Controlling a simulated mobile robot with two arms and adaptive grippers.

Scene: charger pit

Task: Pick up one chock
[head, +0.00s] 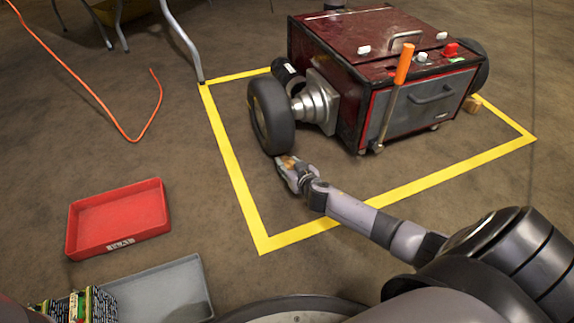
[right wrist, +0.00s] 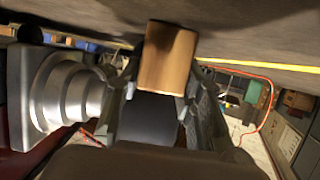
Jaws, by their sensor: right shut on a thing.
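My right gripper (head: 292,174) is low at the floor beside the left black wheel (head: 271,116) of the dark red cart (head: 388,42). It is shut on a wooden chock (head: 288,161). In the right wrist view the tan chock (right wrist: 168,58) sits between the two fingers, with the dark wheel close behind it. I cannot tell whether the chock still touches the wheel or the floor. A second wooden chock (head: 472,104) lies on the floor by the cart's right wheel (head: 481,70). My left gripper is not in view.
A yellow floor line (head: 232,165) frames the cart. A red tray (head: 118,216) and a grey tray (head: 160,289) lie at the left, with circuit boards (head: 90,306) at the grey one. An orange cable (head: 90,91) runs across the floor. Open floor lies between trays and line.

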